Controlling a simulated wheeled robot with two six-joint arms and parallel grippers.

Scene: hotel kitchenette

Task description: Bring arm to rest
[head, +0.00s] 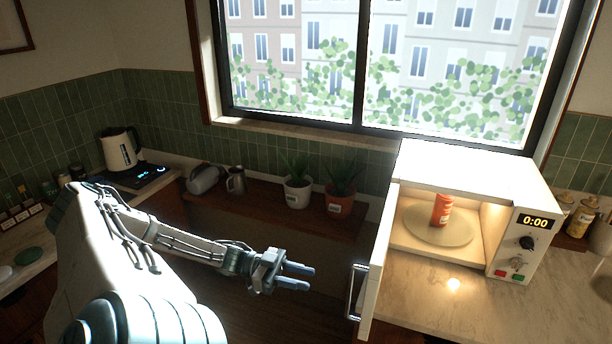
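My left arm comes in from the lower left in the head view. Its gripper (296,277) points right, with its two fingers apart and nothing between them. It is in mid-air, left of the open microwave door (375,270) and apart from it. The white microwave (470,178) stands on the counter at the right, lit inside. A red can (441,210) stands upright on its turntable (425,232). My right arm and gripper are not in view.
The microwave door with its handle (353,292) sticks out toward me. A low wooden shelf (262,207) holds two potted plants, a metal jug (235,181) and a toaster (203,178). A kettle (120,148) stands at the left. Marble counter (420,300) before the microwave is clear.

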